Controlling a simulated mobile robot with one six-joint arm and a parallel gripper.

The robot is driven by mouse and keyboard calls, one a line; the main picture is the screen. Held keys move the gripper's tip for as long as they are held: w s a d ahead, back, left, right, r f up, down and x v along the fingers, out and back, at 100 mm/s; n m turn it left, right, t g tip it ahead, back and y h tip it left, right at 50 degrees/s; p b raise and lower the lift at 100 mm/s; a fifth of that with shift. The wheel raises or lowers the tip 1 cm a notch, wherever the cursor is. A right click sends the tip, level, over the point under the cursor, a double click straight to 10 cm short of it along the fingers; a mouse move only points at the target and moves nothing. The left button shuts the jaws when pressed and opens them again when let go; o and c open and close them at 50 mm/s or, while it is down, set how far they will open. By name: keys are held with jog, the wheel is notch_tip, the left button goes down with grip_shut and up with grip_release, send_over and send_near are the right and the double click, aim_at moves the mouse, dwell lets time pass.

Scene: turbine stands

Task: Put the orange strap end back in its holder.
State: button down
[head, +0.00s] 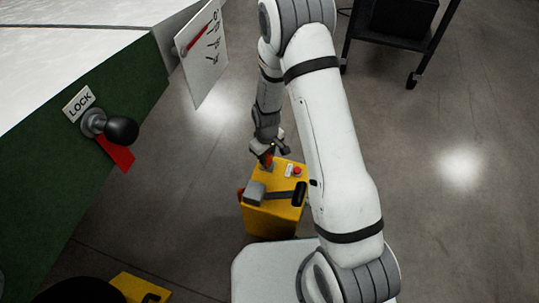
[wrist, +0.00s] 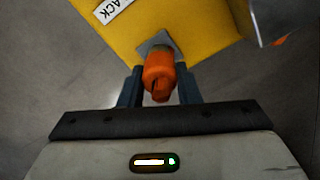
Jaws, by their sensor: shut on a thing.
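The orange strap end (wrist: 160,68) is between the two fingers of my gripper (wrist: 160,88) in the wrist view, and the gripper is shut on it. Its far end is at a small grey square fitting (wrist: 148,46) on the yellow box (wrist: 205,22); I cannot tell whether it is inside the fitting or just above it. In the head view my gripper (head: 268,150) points down at the back left of the yellow box's top (head: 262,221), with a bit of orange (head: 267,159) below it. The fingers hide part of the contact.
The yellow box carries a red button (head: 297,171), a black handle (head: 300,193) and a grey block (head: 254,193). A green-sided bench with a LOCK label (head: 79,104) and black knob (head: 121,130) stands left. A dark cart (head: 396,40) stands at the back right. The floor right is clear.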

jog(key=shift+s+f, duration=0.15)
jog(key=shift+f, duration=0.25)
jog(key=c, duration=1.5)
grip_release()
jog(key=shift+o, duration=0.7)
jog(key=shift+f, duration=0.2)
jog(key=o, duration=0.4)
jog(key=shift+r, duration=0.2)
jog(key=shift+c, duration=0.2)
jog(key=shift+o, duration=0.8)
jog(key=shift+w+r, duration=0.15)
jog(key=shift+w, duration=0.1)
jog(key=shift+r+p, duration=2.55)
jog(key=shift+r, duration=0.9)
